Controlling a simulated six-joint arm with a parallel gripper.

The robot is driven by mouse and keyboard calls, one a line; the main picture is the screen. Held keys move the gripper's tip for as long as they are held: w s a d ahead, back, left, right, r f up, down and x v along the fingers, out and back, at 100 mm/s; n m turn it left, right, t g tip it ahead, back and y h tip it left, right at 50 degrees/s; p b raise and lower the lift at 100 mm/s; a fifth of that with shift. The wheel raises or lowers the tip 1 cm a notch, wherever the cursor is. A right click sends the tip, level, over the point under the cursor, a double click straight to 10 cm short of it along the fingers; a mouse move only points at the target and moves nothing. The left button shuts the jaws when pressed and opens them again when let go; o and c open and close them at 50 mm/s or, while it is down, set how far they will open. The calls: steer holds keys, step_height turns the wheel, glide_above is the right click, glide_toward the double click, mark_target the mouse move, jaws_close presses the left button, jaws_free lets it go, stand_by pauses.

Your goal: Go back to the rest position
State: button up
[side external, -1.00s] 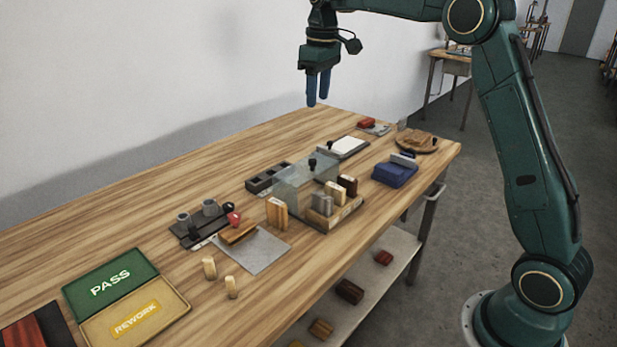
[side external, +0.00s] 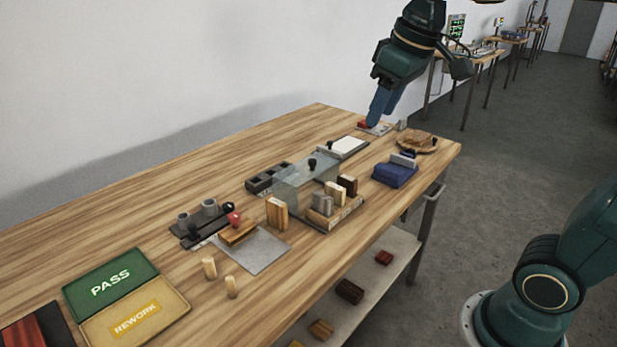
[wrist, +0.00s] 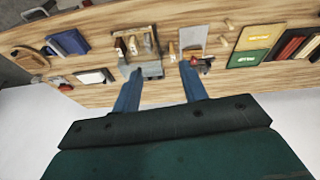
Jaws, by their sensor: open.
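My gripper (side external: 379,108) has blue fingers and hangs in the air over the far right end of the bench in the side view, tilted and holding nothing. In the wrist view its two fingers (wrist: 160,88) are spread apart with bench and wall showing between them. The wooden bench (side external: 200,165) lies below and beyond the fingers. No marker of a rest position shows.
Pass tray (side external: 110,283), rework tray (side external: 140,318), clear-walled fixture (side external: 290,190), blue box (side external: 395,174), round wooden board (side external: 425,143) and upright wooden blocks (side external: 277,213) stand on the bench. A white wall (side external: 130,80) runs behind. Air above the bench is free.

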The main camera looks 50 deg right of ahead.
steer(key=s+a+f+t, duration=0.1)
steer(key=s+a+f, duration=0.1)
steer(key=s+f, duration=0.5)
steer(key=shift+s+a+f+m+t, duration=0.25)
steer(key=shift+s+f+m+t, duration=0.15)
steer(key=shift+s, duration=2.6)
